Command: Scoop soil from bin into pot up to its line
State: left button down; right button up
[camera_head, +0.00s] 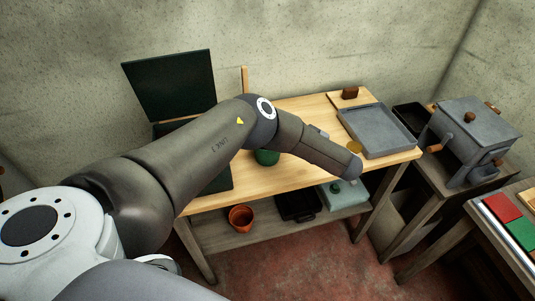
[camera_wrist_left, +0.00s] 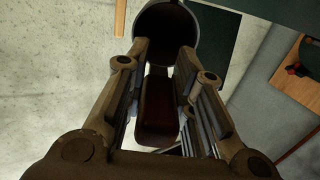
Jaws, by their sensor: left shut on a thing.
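In the left wrist view my left gripper (camera_wrist_left: 163,78) is shut on the dark reddish-brown handle (camera_wrist_left: 158,115) of a scoop. The scoop's round grey metal end (camera_wrist_left: 196,18) extends beyond the fingertips, dark inside; whether it holds soil cannot be told. In the head view my left arm crosses the table and hides this gripper and the scoop. A green pot-like vessel (camera_head: 267,157) shows partly beneath the arm; any line on it is hidden. My right gripper is out of view.
A terracotta pot (camera_head: 240,217), a black tray (camera_head: 297,205) and a pale teal box (camera_head: 343,195) are on the lower shelf. A grey cranked machine (camera_head: 472,132) stands right.

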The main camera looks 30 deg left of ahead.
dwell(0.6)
pick_arm(q)
jog(key=shift+s+d+f+t+y, duration=0.1)
jog(key=shift+d+f+t+y, duration=0.2)
jog(key=shift+f+y, duration=0.2)
jog(key=shift+d+y, duration=0.2)
jog(key=shift+y, duration=0.2)
jog(key=shift+a, duration=0.1)
jog(key=shift+d+f+y+b, duration=0.2)
jog(key=shift+y+b, duration=0.1)
jog(key=shift+b, duration=0.2)
dwell(0.4)
